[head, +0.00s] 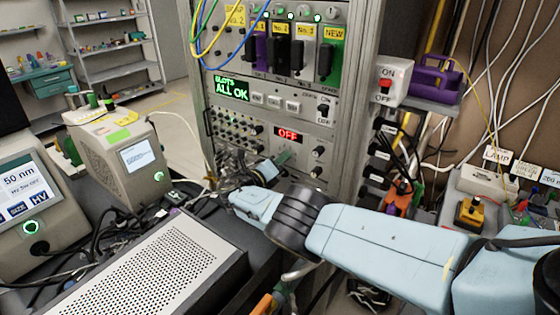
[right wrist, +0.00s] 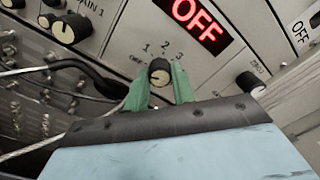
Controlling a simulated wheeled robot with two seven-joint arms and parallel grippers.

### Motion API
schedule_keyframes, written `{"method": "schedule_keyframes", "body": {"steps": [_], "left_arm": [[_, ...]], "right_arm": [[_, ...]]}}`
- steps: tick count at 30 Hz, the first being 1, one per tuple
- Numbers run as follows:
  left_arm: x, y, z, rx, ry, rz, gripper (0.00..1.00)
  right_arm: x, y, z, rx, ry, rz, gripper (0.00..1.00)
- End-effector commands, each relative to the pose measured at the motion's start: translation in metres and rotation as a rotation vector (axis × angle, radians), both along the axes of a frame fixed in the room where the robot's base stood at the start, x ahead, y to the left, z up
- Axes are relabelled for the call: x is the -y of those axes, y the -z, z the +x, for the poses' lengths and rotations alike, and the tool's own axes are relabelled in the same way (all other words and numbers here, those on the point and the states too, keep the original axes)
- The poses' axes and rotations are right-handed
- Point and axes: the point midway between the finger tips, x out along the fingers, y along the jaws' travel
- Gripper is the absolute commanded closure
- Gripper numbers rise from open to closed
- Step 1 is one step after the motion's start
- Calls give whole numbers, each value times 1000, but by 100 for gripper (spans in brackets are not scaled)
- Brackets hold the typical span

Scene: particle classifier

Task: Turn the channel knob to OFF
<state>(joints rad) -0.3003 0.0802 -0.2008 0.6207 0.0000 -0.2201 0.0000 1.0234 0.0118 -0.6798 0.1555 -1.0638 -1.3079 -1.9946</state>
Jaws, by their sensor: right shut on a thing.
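The channel knob (right wrist: 159,70) is a small black knob with a pale face, on the grey panel in the right wrist view. The marks OFF, 1, 2 and 3 stand around its upper side. I cannot make out clearly which mark it points at. My right gripper (right wrist: 159,80) has green fingers on both sides of the knob and is shut on it. In the head view my right gripper (head: 283,158) is at the rack panel, and I cannot make out the knob there. A red display (right wrist: 200,24) above the knob reads OFF. My left gripper is not in view.
Other black knobs (right wrist: 71,27) and cables lie left of the gripper, and another knob (right wrist: 250,85) is on the right. Above, a green display (head: 231,90) reads ALL OK. A perforated metal box (head: 150,265) stands in front at the left.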

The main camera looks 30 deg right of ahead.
Motion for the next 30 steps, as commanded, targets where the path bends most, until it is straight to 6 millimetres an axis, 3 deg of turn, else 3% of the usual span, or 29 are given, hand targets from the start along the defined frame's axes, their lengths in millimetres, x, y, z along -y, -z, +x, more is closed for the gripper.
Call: {"method": "schedule_keyframes", "body": {"steps": [14,15,19,30], "left_arm": [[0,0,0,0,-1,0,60],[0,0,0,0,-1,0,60],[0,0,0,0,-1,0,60],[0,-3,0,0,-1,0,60]], "right_arm": [[-1,2,-1,-17,0,-2,98],[-1,2,-1,-17,0,-2,72],[-1,2,-1,-16,0,-3,55],[-4,0,-1,-14,-1,-4,53]]}}
